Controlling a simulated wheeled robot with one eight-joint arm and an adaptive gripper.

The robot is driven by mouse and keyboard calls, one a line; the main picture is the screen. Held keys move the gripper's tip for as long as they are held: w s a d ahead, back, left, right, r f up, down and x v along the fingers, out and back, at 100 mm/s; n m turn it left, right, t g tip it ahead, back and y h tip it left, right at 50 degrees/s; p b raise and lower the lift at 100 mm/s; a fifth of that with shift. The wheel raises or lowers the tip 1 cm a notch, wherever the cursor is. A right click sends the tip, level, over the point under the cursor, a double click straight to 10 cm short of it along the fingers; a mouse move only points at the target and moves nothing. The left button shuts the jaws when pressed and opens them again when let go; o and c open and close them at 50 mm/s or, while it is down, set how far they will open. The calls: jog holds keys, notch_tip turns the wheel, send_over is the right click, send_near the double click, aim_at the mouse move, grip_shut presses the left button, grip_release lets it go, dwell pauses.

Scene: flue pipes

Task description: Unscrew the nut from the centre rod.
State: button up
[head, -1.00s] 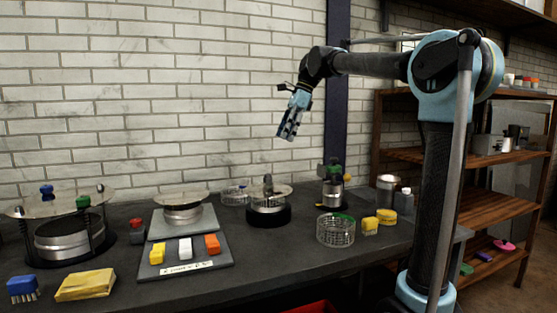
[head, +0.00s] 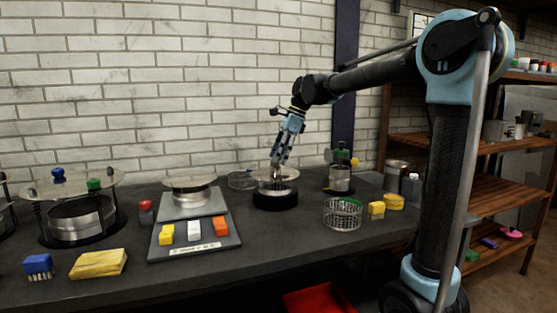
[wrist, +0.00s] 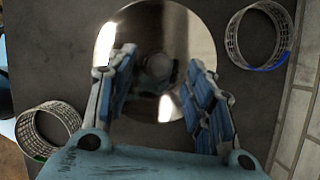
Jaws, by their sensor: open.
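A shiny round plate (head: 292,174) lies on top of a low stack with a black base ring (head: 276,201) in the middle of the bench. The wrist view shows the plate (wrist: 110,45) from above, with a dark, blurred round shape (wrist: 158,66) near its middle. I cannot tell the nut from the centre rod there. My gripper (head: 277,160) points down just above the plate, fingers spread. In the wrist view my gripper (wrist: 163,66) has one finger on each side of the dark shape, with nothing visibly held. Contact is unclear.
A wire basket (head: 342,215) and yellow blocks (head: 376,210) stand to the right. A scale (head: 195,240) with coloured blocks and a knobbed plate stack (head: 80,215) stand to the left. A small canister (head: 340,180) stands behind right. The bench front between scale and basket is clear.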

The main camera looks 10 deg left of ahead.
jog(key=shift+s+a+f, duration=0.1)
jog(key=shift+a+f, duration=0.1)
jog(key=shift+f, duration=0.35)
grip_shut()
jog(key=n, duration=0.2)
jog(key=n+g, duration=0.1)
jog(key=n, duration=0.1)
jog(key=n+g+h, duration=0.1)
jog(key=n, duration=0.1)
jog(key=shift+w+a, duration=0.2)
jog(key=shift+a, duration=0.15)
jog(key=n+h, duration=0.1)
jog(key=n, duration=0.3)
jog(key=shift+a+n+g+h, duration=0.2)
jog(key=shift+n+g+h, duration=0.2)
jog(key=n+h, duration=0.1)
jog(key=n, duration=0.1)
jog(key=n+h, duration=0.1)
jog(key=n, duration=0.2)
jog(key=shift+w+a, duration=0.15)
jog(key=shift+a, duration=0.05)
grip_release()
